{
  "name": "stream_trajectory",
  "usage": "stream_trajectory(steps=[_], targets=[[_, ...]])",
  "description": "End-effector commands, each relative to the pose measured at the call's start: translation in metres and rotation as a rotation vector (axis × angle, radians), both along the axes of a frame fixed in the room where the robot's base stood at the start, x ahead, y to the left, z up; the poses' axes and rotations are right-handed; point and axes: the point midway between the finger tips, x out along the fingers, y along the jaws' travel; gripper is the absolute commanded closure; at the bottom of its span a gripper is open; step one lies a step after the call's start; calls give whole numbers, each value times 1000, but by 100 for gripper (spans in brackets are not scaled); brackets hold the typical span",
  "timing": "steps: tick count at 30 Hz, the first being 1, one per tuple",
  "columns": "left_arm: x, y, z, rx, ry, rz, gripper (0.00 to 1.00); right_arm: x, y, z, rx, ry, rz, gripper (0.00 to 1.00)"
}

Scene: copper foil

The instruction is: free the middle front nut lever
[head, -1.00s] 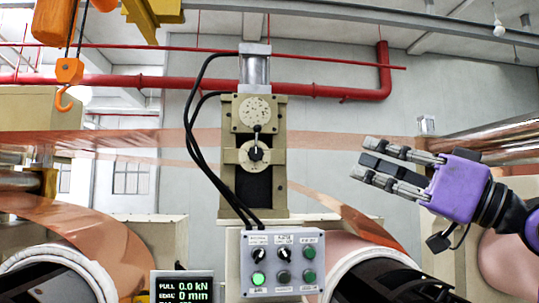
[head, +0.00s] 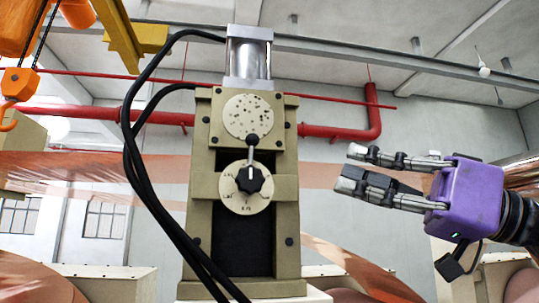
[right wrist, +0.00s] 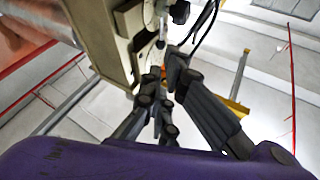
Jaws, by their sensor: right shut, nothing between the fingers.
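The press stand (head: 288,215) is upright in the middle of the head view. On its front, a small lever with a black ball end (head: 252,140) stands up above a black star knob (head: 250,180) on a round pale dial (head: 232,200). My right gripper (head: 346,168) is to the right of the stand, pointing left, shut and empty, apart from the lever. My left gripper is out of view.
Black hoses (head: 135,160) loop down the left of the stand. Copper foil (head: 75,170) runs behind it, with a copper roll (head: 35,280) at lower left. An orange hoist hook (head: 18,85) hangs at far left. Free air lies between my right gripper and the stand.

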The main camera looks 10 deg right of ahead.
Motion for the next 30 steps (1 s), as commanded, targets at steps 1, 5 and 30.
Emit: stream_trajectory(steps=[1, 5, 30], targets=[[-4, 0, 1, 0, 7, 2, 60, 0, 4, 4, -1, -3, 2, 100], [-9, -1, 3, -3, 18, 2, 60, 7, 20, 14, -1, -8, 2, 100], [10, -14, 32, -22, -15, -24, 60, 64, 109, 53, 0, -2, -1, 100]])
